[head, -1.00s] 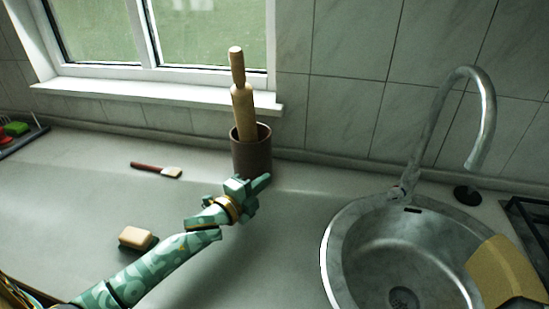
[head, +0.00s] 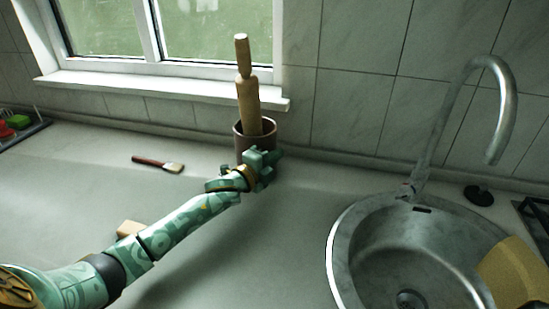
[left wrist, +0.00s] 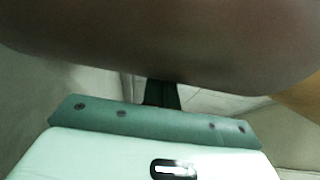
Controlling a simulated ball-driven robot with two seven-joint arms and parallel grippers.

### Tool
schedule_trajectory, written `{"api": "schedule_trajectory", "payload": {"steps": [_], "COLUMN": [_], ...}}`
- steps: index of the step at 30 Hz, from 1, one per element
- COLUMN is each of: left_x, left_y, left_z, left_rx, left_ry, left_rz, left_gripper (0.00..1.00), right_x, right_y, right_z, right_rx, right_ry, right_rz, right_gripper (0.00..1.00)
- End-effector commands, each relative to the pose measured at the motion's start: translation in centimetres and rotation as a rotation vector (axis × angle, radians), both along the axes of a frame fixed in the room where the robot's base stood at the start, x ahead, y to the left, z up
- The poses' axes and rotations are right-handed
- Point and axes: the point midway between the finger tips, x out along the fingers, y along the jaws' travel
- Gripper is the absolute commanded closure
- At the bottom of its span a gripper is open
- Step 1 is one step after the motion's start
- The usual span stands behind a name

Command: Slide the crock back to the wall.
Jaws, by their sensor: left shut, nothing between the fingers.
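The crock (head: 268,136) is a brown round pot standing on the counter close to the tiled back wall. A wooden rolling pin (head: 247,95) stands upright in it, leaning slightly. My left gripper (head: 270,157) is shut and empty, right at the near side of the crock, hiding its lower part. In the left wrist view, the crock's brown side (left wrist: 160,45) fills the top, with the dark fingers (left wrist: 161,94) reaching in under it. Whether the fingers touch it is hard to tell. My right gripper is not in view.
A brush (head: 157,164) lies left of the crock. A tan block (head: 129,229) is partly behind my left arm. The sink (head: 345,235) and tap (head: 505,105) are at right, with a yellow cloth (head: 515,272) over the rim. A tray (head: 30,133) is far left.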

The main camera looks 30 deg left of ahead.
Motion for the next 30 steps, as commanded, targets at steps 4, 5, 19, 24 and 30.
{"api": "schedule_trajectory", "payload": {"steps": [4, 5, 19, 24, 30], "left_x": [-0.1, -0.1, -0.5, -0.6, -0.6], "left_y": [0.4, 0.4, 3.0, 3.5, 3.4], "left_z": [0.0, 0.0, 0.1, 0.0, 0.0], "left_rx": [0.0, -0.001, 0.002, -0.001, -0.001], "left_ry": [0.0, 0.0, 0.001, 0.001, 0.0], "left_rz": [0.0, 0.0, 0.003, 0.0, 0.0], "left_gripper": [1.0, 1.0, 1.0, 1.0, 1.0], "right_x": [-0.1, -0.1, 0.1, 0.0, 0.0], "right_y": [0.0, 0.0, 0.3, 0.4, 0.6], "right_z": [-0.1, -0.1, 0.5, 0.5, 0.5], "right_rx": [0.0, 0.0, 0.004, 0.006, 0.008], "right_ry": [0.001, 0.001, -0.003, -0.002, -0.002], "right_rz": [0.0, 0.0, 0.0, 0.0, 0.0], "right_gripper": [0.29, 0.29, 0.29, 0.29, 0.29]}}
